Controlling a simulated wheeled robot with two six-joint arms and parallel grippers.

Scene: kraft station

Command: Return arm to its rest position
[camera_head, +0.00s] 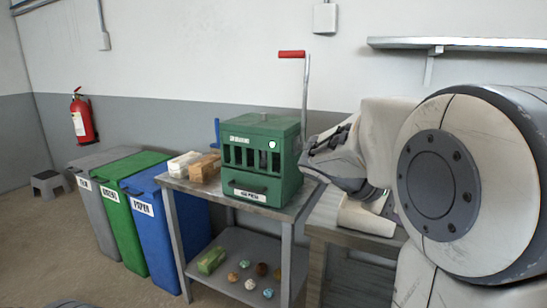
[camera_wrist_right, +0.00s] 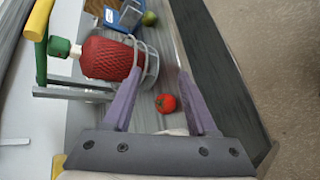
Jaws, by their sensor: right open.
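My right arm (camera_head: 440,185) fills the right side of the head view, reaching over the table beside the green press. Its wrist end (camera_head: 338,150) is close to the press's right side; the fingers are hard to make out there. In the right wrist view my right gripper (camera_wrist_right: 158,75) has its two purple fingers spread apart, with nothing held between them. A red tomato (camera_wrist_right: 166,103) lies on the grey surface beyond and between the fingers. My left gripper does not show in either view.
A green press (camera_head: 262,160) with a red-handled lever stands on a metal table (camera_head: 205,190). Grey, green and blue bins (camera_head: 165,230) stand left. The wrist view shows a red netted object (camera_wrist_right: 108,58) in a wire guard beside the left finger, and a green fruit (camera_wrist_right: 150,18).

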